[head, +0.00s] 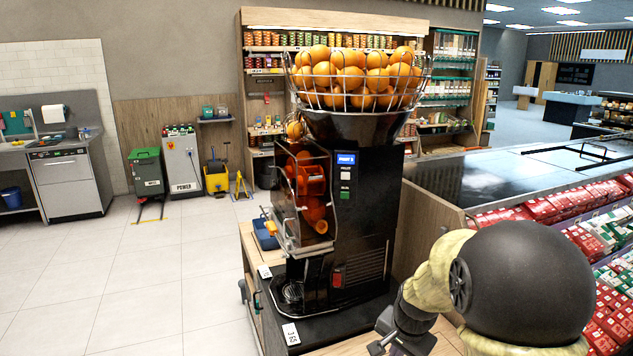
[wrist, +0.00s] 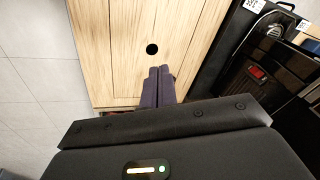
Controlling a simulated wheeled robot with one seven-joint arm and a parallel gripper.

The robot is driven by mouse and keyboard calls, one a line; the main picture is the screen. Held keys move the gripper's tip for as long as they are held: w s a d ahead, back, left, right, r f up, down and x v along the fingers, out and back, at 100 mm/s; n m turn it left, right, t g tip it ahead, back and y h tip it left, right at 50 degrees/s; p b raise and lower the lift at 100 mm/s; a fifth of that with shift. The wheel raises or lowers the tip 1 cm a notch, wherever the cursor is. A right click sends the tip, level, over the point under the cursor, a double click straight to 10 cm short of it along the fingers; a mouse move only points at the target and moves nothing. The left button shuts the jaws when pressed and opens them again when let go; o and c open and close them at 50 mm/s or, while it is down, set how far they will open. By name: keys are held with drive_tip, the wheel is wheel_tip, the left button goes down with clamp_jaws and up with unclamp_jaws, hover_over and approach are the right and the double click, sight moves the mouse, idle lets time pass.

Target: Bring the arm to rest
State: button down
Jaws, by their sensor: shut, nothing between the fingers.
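My gripper (wrist: 159,88) shows in the wrist view with its two dark fingers together, shut and empty. It is in front of a light wooden cabinet face with a round dark hole (wrist: 152,49); I cannot tell how far it is from the wood. In the head view my arm (head: 520,285) is bent at the lower right, and the gripper's fingertips are not clearly seen there. The black orange juicer (head: 365,210) stands left of my arm, with a wire basket of oranges (head: 350,77) on top.
The juicer's wooden counter (head: 250,250) carries a blue container (head: 265,233) at its left edge. A display case with red packets (head: 520,213) is close on the right. Tiled floor (head: 150,290) is open at the left. A green bin (head: 147,172) stands by the back wall.

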drive_tip(key=s+a+n, duration=0.1)
drive_tip(key=s+n, duration=0.7)
drive_tip(key=s, duration=0.7)
drive_tip(key=shift+a+n, duration=0.3)
drive_tip(key=shift+a, duration=0.05)
